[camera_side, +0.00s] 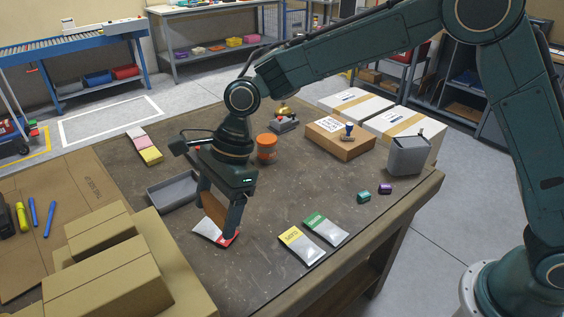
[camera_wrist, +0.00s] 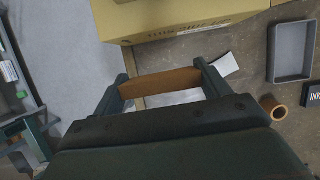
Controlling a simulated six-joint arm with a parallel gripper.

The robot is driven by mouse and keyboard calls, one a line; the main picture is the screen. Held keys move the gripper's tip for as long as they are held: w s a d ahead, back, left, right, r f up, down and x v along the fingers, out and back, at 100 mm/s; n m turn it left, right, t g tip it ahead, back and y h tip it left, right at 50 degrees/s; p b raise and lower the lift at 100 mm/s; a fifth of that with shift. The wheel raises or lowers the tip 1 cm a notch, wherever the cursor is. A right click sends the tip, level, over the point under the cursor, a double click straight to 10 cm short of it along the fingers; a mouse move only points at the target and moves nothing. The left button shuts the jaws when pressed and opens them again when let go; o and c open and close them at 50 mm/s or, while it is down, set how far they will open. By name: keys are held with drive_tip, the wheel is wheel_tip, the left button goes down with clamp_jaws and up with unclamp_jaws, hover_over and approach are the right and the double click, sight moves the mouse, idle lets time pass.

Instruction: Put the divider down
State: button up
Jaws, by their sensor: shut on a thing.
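The divider (camera_side: 213,203) is a flat brown panel. My gripper (camera_side: 219,207) is shut on it and holds it above the table, over a white packet with a red label (camera_side: 211,234). The gap between them is hard to judge. In the wrist view the divider (camera_wrist: 161,82) spans between the two fingers of my gripper (camera_wrist: 160,86), roughly level across the picture. Pale packets show partly behind it. A shallow grey tray (camera_side: 151,197) lies left of my gripper and looks empty in the wrist view (camera_wrist: 276,77).
Cardboard boxes (camera_side: 110,285) stand at the near left. Yellow-labelled (camera_side: 301,247) and green-labelled (camera_side: 326,229) packets lie to the right. An orange tub (camera_side: 267,148), brown box (camera_side: 340,140) and grey bin (camera_side: 408,157) stand farther back. Bare table lies around the tub.

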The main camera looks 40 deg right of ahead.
drive_tip(key=w+d+m+t, duration=0.1)
drive_tip(key=w+d+m, duration=0.2)
drive_tip(key=d, duration=0.8)
drive_tip(key=w+d+m+t+h, duration=0.1)
drive_tip(key=w+d+m, duration=0.3)
drive_tip(key=d, duration=0.8)
drive_tip(key=w+d+m+t, duration=0.1)
drive_tip(key=w+d+m, duration=0.2)
drive_tip(key=d, duration=0.8)
drive_tip(key=s+d+m+t+h, duration=0.15)
drive_tip(key=d+m, duration=0.25)
drive_tip(key=d, duration=1)
drive_tip(key=shift+s+f, duration=0.15)
drive_tip(key=shift+f, duration=4.8)
drive_tip(key=shift+s+f, duration=0.1)
drive_tip(key=shift+f, duration=4.85)
drive_tip(key=shift+f, duration=0.1)
drive_tip(key=o, duration=1)
drive_tip(key=shift+c, duration=0.2)
